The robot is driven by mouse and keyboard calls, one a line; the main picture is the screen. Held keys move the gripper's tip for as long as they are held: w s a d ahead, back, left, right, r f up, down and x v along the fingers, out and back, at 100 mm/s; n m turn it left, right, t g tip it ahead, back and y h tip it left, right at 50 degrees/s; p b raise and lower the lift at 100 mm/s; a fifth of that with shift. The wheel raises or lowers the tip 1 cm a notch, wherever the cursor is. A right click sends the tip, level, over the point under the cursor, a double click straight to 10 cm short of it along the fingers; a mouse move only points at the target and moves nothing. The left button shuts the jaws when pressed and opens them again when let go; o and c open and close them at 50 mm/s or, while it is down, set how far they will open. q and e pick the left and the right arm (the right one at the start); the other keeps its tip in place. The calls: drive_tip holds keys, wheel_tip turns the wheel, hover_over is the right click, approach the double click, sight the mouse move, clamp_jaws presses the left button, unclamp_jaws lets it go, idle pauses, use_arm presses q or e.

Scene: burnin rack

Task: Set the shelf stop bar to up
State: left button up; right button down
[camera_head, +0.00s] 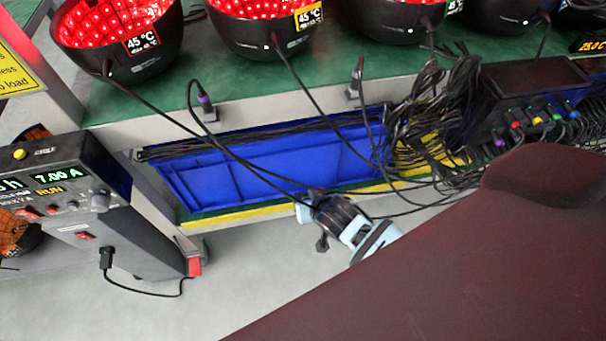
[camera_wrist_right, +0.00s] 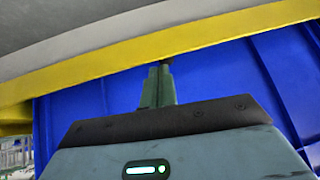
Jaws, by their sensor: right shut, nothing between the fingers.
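A yellow bar (camera_head: 240,215), which looks like the shelf stop bar, runs along the front edge of the lower shelf, below the blue bin (camera_head: 215,180). It sits low along the edge. My right gripper (camera_head: 308,203) is at the front of the bin, close to the bar, and covers part of it. In the right wrist view the yellow bar (camera_wrist_right: 120,60) crosses above the shut, empty fingers (camera_wrist_right: 163,68), with blue surface (camera_wrist_right: 215,80) behind. The fingertips end near the bar; I cannot tell if they touch it. My left gripper is not in view.
Black cables (camera_head: 435,110) hang in a tangle right of the bin, and several cross in front of it. Black bowl-shaped units (camera_head: 115,45) with red lights stand on the upper green shelf. A power supply (camera_head: 60,195) stands at left. The floor (camera_head: 260,270) before the shelf is clear.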

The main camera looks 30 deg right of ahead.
sight(298, 189)
drive_tip(key=shift+w+a+f+b, duration=0.1)
drive_tip(key=shift+w+f+b, duration=0.1)
drive_tip(key=shift+w+f, duration=0.25)
drive_tip(key=shift+w+f+b, duration=0.15)
drive_tip(key=shift+w+f, duration=0.05)
drive_tip(key=shift+w, duration=0.45)
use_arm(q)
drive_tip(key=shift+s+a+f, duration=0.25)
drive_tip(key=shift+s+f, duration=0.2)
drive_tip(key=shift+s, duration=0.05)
use_arm(e)
drive_tip(key=shift+w, duration=0.1)
drive_tip(key=shift+w+f+p, duration=0.1)
drive_tip(key=shift+w+p, duration=0.4)
drive_tip(key=shift+w, duration=0.25)
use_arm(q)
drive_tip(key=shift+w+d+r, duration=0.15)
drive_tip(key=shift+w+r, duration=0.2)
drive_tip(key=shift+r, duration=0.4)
use_arm(e)
drive_tip(key=shift+w, duration=0.15)
use_arm(q)
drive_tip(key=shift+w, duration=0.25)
drive_tip(key=shift+p, duration=0.3)
